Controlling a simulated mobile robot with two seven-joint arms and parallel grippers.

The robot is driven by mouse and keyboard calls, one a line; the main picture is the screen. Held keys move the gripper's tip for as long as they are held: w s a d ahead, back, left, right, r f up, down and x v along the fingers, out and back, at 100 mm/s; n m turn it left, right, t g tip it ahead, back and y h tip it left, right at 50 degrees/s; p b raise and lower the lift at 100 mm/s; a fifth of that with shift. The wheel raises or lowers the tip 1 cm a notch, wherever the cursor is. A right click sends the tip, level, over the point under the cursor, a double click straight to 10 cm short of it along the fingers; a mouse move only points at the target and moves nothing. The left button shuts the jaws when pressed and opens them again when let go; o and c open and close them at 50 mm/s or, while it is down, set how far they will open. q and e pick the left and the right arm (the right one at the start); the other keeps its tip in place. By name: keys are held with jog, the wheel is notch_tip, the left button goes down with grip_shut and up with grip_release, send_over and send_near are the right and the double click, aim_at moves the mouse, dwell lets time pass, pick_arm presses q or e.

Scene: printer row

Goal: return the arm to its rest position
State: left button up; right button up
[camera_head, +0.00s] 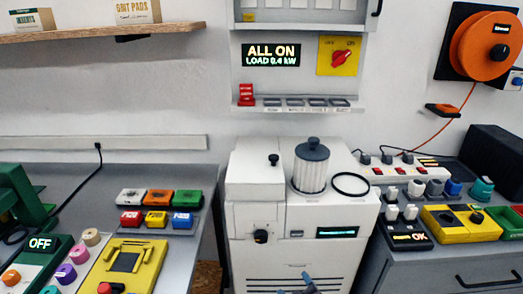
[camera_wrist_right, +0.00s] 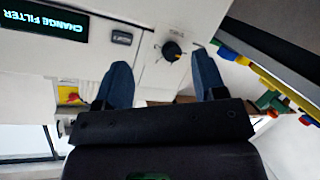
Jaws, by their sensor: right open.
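My right gripper (camera_head: 306,283) shows at the bottom edge of the head view, in front of the white machine (camera_head: 300,262). Only its blue-grey tips show there. In the right wrist view, the right gripper (camera_wrist_right: 161,60) has its two blue fingers spread wide apart with nothing between them. The machine's black knob (camera_wrist_right: 171,50) lies beyond the fingertips, apart from them. The same knob (camera_head: 261,236) is on the machine's front in the head view. My left gripper is not in view.
A ribbed filter cylinder (camera_head: 311,168) with a grey lid and a black ring (camera_head: 351,183) sit on the machine's top. The machine's display (camera_wrist_right: 45,20) reads CHANGE FILTER in the wrist view. Counters with coloured items flank the machine. An orange reel (camera_head: 484,48) hangs at right.

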jog(key=s+d+f+m+g+h, duration=0.1)
jog(key=s+d+f+m, duration=0.3)
jog(key=s+d, duration=0.4)
jog(key=s+d+f+m+g+h, duration=0.2)
jog(key=s+d+f, duration=0.4)
jog(key=s+d, duration=0.3)
jog(key=d+m, duration=0.1)
jog(key=d, duration=0.1)
jog(key=shift+s+d+f+m, duration=0.15)
jog(key=shift+s+d+m, duration=0.15)
jog(key=shift+m, duration=0.1)
